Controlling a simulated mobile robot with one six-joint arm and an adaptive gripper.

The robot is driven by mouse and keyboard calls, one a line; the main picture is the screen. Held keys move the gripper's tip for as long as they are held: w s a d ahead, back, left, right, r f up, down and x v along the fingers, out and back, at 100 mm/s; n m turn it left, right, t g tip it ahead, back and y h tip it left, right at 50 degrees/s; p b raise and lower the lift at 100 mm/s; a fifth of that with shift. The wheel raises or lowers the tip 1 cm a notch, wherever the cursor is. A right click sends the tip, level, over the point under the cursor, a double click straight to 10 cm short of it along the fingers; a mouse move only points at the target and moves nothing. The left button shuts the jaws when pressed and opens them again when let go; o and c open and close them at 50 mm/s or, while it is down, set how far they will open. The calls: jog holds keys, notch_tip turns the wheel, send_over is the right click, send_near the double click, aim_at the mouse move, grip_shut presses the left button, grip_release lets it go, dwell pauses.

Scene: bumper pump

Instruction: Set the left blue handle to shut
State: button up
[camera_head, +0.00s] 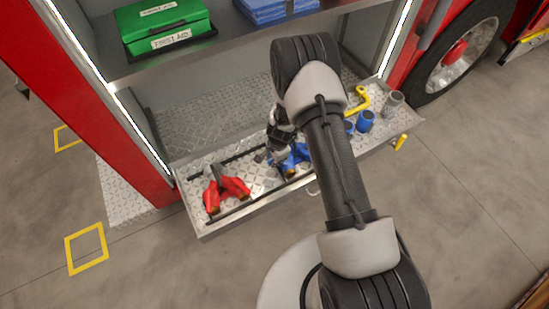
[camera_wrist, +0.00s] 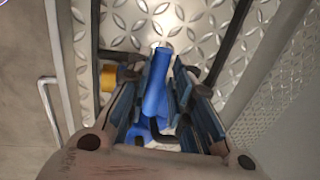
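A blue valve fitting (camera_head: 299,152) lies in the pulled-out diamond-plate tray, partly hidden by my gripper and arm in the head view. In the wrist view a long blue part (camera_wrist: 157,85), which looks like a handle, lies between my fingers, with more blue body below it. My gripper (camera_wrist: 159,72) is low over the tray with its fingers on either side of this blue part. Narrow gaps seem to show beside it, so the fingers look open around it. My gripper is also seen in the head view (camera_head: 275,153). Which blue handle is the left one cannot be told.
A red fitting (camera_head: 226,188) lies at the tray's left. Blue couplings (camera_head: 365,120), a grey cylinder (camera_head: 392,102) and a yellow bent piece (camera_head: 358,100) are at the right. Dark rails and the tray's edge (camera_head: 215,232) border the work. A green first-aid box (camera_head: 163,24) sits above.

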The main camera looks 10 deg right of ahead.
jog(key=shift+o, duration=1.2)
jog(key=shift+r, duration=0.1)
notch_tip(320, 180, up, 12)
jog(key=s, duration=0.2)
jog(key=shift+s+d+f, duration=0.15)
jog(key=shift+d+f, duration=0.05)
jog(key=shift+d, duration=0.05)
